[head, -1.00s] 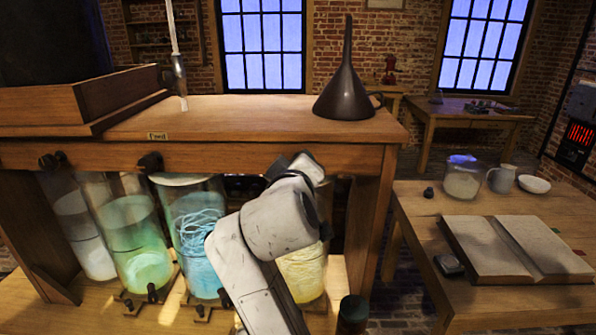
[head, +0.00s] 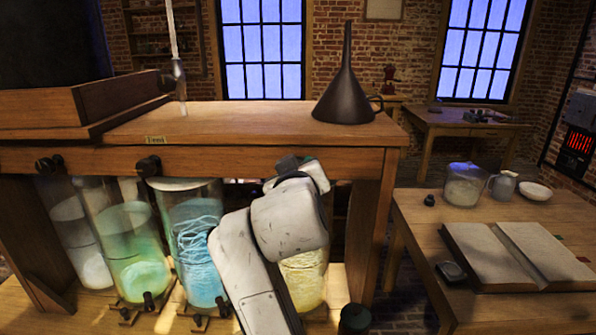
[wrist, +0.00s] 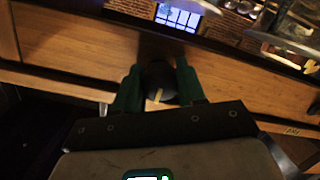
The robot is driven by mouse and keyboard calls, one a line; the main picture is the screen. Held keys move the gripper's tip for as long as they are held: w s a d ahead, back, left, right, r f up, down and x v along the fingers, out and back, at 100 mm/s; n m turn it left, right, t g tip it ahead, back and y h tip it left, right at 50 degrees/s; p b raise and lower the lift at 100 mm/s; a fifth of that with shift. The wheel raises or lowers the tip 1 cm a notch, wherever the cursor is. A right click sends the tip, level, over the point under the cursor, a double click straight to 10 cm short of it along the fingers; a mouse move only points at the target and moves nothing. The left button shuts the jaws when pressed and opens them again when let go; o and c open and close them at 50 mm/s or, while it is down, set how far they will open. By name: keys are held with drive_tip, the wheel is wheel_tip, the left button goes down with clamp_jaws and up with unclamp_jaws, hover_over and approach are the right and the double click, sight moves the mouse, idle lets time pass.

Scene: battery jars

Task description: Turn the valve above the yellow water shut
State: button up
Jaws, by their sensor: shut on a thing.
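The jar of yellow water (head: 304,278) stands under the wooden bench, mostly hidden behind my arm. In the wrist view a dark round valve knob (wrist: 161,78) with a pale yellow mark sits at the bench's front board. My gripper (wrist: 157,85) has its two green fingers on either side of this knob, shut on it. In the head view my arm covers the fingers and most of this valve. The wrist view does not show the jar below the knob.
Jars of blue (head: 196,245) and green (head: 130,240) water stand to the left, with dark valve knobs (head: 148,166) above. A funnel (head: 346,95) stands on the bench top (head: 240,120). A side table at right holds an open book (head: 520,255).

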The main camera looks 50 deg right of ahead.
drive_tip(key=shift+f, duration=0.15)
drive_tip(key=o, duration=0.8)
drive_tip(key=b+v, duration=0.1)
drive_tip(key=v, duration=0.9)
drive_tip(key=shift+s+a, duration=0.2)
drive_tip(key=shift+a, duration=0.1)
drive_tip(key=s+a+f+n+g+y, duration=0.15)
drive_tip(key=f+y, duration=0.25)
drive_tip(key=f, duration=1)
drive_tip(key=s+f+n+g+y, duration=0.2)
drive_tip(key=f+n+y, duration=0.1)
drive_tip(key=f, duration=1.1)
drive_tip(key=s+a+f+g+y, duration=0.1)
drive_tip(key=s+f+y, duration=0.1)
drive_tip(key=s+f, duration=0.3)
drive_tip(key=s+a+f+g+y, duration=0.1)
drive_tip(key=s+a+f+g, duration=0.1)
drive_tip(key=s+f, duration=0.4)
drive_tip(key=s+a+f+g+y, duration=0.2)
drive_tip(key=s+f, duration=0.3)
drive_tip(key=f, duration=0.1)
drive_tip(key=shift+s+a+g+y, duration=0.15)
drive_tip(key=shift+s+g+y, duration=0.1)
drive_tip(key=shift+s+y, duration=0.05)
